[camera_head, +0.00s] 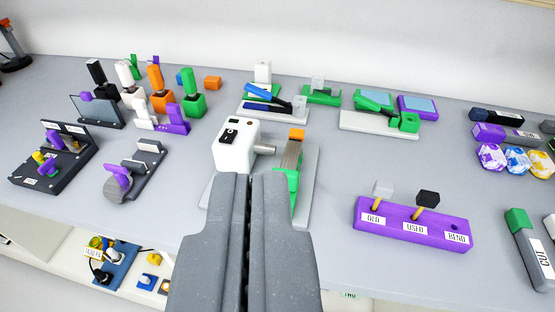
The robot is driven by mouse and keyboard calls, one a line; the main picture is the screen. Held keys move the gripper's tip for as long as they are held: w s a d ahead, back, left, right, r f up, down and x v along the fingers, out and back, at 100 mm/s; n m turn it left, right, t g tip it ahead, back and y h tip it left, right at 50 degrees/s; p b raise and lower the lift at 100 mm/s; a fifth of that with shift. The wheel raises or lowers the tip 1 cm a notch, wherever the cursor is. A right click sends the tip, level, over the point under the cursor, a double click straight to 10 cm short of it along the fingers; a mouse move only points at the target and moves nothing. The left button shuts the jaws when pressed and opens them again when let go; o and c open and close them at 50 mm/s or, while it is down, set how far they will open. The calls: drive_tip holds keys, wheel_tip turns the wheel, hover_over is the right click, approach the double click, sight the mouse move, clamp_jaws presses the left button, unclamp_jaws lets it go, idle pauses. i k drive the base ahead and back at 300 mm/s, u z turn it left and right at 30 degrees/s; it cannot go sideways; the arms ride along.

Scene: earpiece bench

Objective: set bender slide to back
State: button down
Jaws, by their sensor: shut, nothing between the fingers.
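My gripper (249,180) points forward from the bottom middle, shut and empty. Its fingertips appear just in front of a white switch box (237,145) with a grey shaft (265,149) on its right side. Beside the shaft are a brown block (292,154), an orange block (297,134) and a green part (291,181), all on a pale base plate (309,180). My fingers hide part of this machine. No label names the bender, so I cannot tell which part is its slide. A grey device with a purple disc (117,184) stands to the left.
A purple rack (400,221) labelled OLD, USED and BEND holds two small handled tools at the right. A black fixture (55,163) stands far left. Several orange, white and green tools stand behind it. Grey bench surface is clear between the machine and the rack.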

sight(290, 158)
drive_tip(key=k, duration=1.25)
drive_tip(key=u, duration=0.5)
drive_tip(key=i, duration=1.75)
drive_tip(key=z, duration=0.45)
